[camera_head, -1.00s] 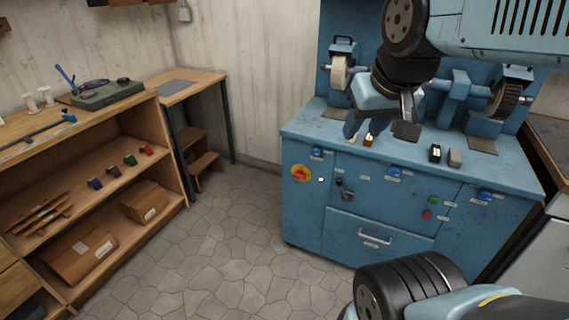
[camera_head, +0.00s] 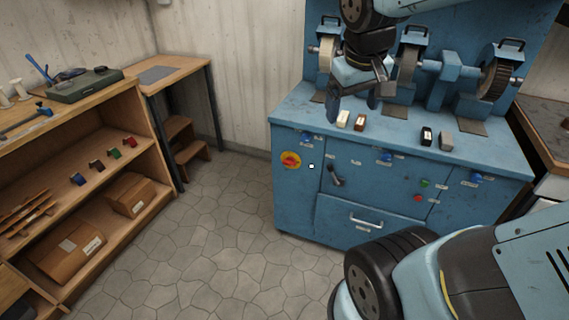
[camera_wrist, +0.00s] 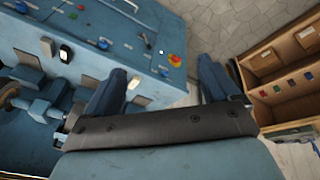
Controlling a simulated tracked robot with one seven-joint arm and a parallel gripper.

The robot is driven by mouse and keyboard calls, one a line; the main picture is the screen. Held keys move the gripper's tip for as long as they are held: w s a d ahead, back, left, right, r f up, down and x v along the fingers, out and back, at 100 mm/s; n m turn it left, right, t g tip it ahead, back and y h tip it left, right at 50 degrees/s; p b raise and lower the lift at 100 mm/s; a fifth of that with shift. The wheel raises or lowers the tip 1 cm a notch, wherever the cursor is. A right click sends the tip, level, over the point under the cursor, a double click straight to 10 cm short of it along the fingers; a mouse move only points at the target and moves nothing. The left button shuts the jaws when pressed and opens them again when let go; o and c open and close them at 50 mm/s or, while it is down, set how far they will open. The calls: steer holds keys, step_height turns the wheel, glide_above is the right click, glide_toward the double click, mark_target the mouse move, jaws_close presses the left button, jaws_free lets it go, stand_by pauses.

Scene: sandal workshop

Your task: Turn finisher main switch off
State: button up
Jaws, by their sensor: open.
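The finisher (camera_head: 349,170) is a blue machine with grinding and brush wheels above its top. Its main switch looks to be the red rotary knob on a round yellow plate (camera_head: 290,160), at the upper left of the front panel. Its setting is too small to read. In the wrist view the red and yellow switch (camera_wrist: 175,60) shows beyond and between my fingers. My gripper (camera_head: 352,103) points down above the left part of the finisher's top. Its fingers are apart with nothing between them, and it does not touch the switch. The wrist view also shows both fingers (camera_wrist: 163,66).
The front also has a black lever (camera_head: 335,175), blue knobs (camera_head: 386,157), a green button (camera_head: 424,182) and a red button (camera_head: 418,197). Small blocks (camera_head: 427,136) stand on top. A wooden shelf (camera_head: 148,120) stands left. The floor (camera_head: 235,225) before the switch is clear.

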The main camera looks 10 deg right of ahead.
steer(key=w+f+n+g+h, duration=0.2)
steer(key=w+f+n+h, duration=0.85)
steer(key=w+f, duration=1.2)
steer(key=n+t+y, duration=0.1)
steer(key=n+t, duration=1.2)
steer(key=n, duration=0.4)
glide_toward(287, 164)
steer(key=x, duration=0.9)
steer(key=shift+w+d, duration=0.15)
steer(key=shift+d, duration=0.15)
steer(key=c, duration=1.1)
steer(key=shift+o, duration=0.2)
steer(key=shift+a, duration=0.15)
